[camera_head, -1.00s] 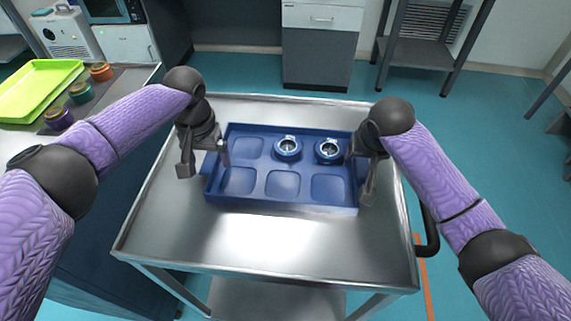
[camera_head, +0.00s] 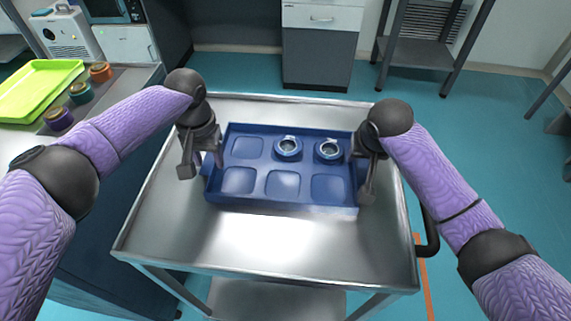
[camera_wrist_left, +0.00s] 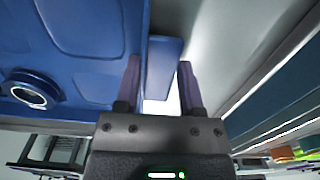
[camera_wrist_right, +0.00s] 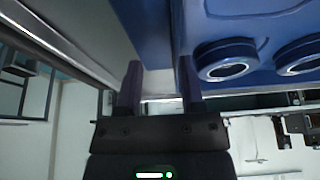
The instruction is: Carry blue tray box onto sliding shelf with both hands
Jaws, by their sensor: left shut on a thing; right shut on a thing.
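The blue tray box (camera_head: 282,207) lies flat on the metal cart top, with six square recesses. Two ring-shaped blue jars (camera_head: 287,148) (camera_head: 328,150) sit in its far row, middle and right; the other recesses look empty. My left gripper (camera_head: 203,168) is at the tray's left end, shut on its blue side handle (camera_wrist_left: 163,68), which shows between the fingers in the left wrist view. My right gripper (camera_head: 364,172) is at the right end, shut on the tray's edge; its grip is largely hidden in the head view. No sliding shelf can be clearly made out.
The metal cart (camera_head: 160,220) has bare room around the tray. A bench at the left holds a lime-green tray (camera_head: 35,90) and several small jars (camera_head: 80,92). A drawer cabinet (camera_head: 320,45) and a dark shelf rack (camera_head: 415,50) stand beyond open floor.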

